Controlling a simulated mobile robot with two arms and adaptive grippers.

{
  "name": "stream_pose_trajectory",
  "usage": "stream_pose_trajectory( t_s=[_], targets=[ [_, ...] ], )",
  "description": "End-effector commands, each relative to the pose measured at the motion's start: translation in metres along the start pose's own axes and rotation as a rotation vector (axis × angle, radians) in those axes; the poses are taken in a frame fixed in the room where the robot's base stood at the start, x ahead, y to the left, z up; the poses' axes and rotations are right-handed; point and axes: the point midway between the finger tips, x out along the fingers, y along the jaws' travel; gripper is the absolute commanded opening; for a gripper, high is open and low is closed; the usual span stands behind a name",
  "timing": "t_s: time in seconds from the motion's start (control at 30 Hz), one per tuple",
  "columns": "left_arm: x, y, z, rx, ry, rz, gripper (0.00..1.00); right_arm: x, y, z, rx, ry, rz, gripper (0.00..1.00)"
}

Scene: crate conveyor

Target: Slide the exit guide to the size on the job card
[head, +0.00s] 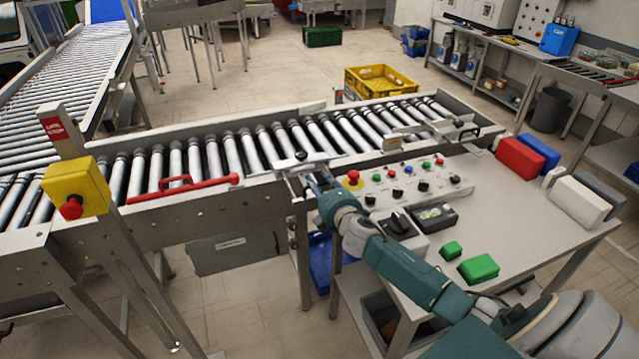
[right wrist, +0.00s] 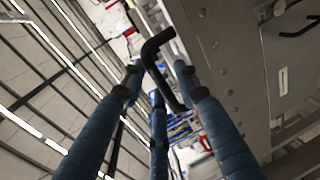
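My right gripper (head: 298,168) is at the near side rail of the roller conveyor (head: 250,150). In the right wrist view its long blue fingers (right wrist: 158,85) are apart and point forward. A bent black handle (right wrist: 160,45) lies between and just beyond the fingertips; whether they touch it I cannot tell. The exit guide seems to be the metal plate (head: 405,133) across the rollers near the right end, with a black handle (head: 467,132) beside it. A small card-like panel (head: 432,214) lies on the table; its text is unreadable. My left gripper is not in view.
A control panel (head: 400,185) with buttons and a red stop knob stands right of my gripper. A red bar (head: 182,190) runs along the near rail. Green blocks (head: 479,268), a red box (head: 520,157) and a white box (head: 579,199) rest on the table (head: 510,230).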

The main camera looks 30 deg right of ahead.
Motion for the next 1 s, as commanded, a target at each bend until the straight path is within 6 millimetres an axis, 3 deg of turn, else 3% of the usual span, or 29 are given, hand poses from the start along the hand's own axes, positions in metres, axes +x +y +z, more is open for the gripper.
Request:
stream_pose_trajectory(
  t_s=[0.17,0.33,0.6,1.0],
  targets=[
    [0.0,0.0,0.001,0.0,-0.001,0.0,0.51,0.0,0.0,0.0,0.0,0.0,0.0,0.31],
    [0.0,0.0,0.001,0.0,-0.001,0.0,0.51,0.0,0.0,0.0,0.0,0.0,0.0,0.01],
    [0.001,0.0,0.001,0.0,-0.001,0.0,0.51,0.002,-0.001,0.0,0.0,-0.001,-0.001,0.0],
    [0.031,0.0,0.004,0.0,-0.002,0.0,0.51,0.074,0.013,0.0,0.001,-0.002,0.003,0.0]
  ],
)
